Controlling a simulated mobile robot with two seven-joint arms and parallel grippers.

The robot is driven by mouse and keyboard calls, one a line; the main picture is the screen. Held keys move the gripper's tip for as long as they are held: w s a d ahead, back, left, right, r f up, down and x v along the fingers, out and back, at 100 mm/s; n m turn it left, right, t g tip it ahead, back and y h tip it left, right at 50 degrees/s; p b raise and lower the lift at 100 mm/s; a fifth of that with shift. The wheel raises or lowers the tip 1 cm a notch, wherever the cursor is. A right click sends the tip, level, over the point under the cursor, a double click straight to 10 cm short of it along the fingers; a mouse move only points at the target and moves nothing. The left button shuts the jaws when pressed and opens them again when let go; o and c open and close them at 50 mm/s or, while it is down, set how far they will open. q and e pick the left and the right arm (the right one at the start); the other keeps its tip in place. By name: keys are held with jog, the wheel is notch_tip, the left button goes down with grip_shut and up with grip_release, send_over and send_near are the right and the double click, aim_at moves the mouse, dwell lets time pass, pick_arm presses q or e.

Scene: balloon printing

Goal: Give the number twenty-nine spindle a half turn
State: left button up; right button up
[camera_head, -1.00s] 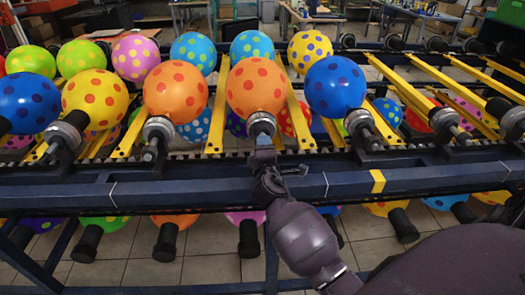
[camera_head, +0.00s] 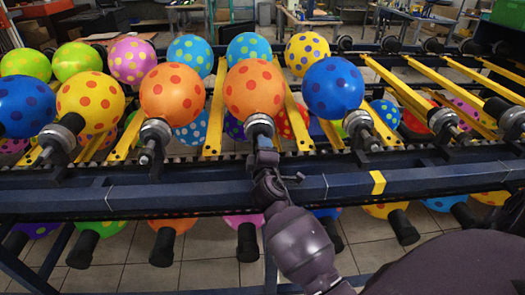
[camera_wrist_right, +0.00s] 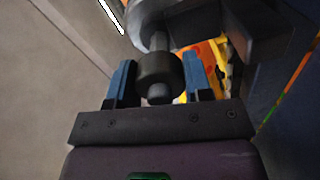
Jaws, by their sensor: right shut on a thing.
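The spindle (camera_head: 260,127) carries an orange balloon with red dots (camera_head: 254,88) and stands in the front row of the machine. No number can be read on it. My right gripper (camera_head: 264,150) is at its near end. In the right wrist view, the dark round spindle end (camera_wrist_right: 158,75) sits between the two blue fingers of my right gripper (camera_wrist_right: 160,82), which is shut on it. The exact finger contact is hard to see. My left gripper is not in view.
Neighbouring spindles hold another orange balloon (camera_head: 173,93) on the left and a blue balloon (camera_head: 333,87) on the right. A dark blue rail (camera_head: 200,193) runs across in front. More balloons hang below it. Yellow bars (camera_head: 415,80) at the right carry no balloons.

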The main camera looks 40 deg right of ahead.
jog(key=o, duration=0.9)
jog(key=shift+s+a, duration=0.1)
jog(key=v, duration=1)
jog(key=shift+s+a, duration=0.1)
jog(key=shift+s, duration=0.2)
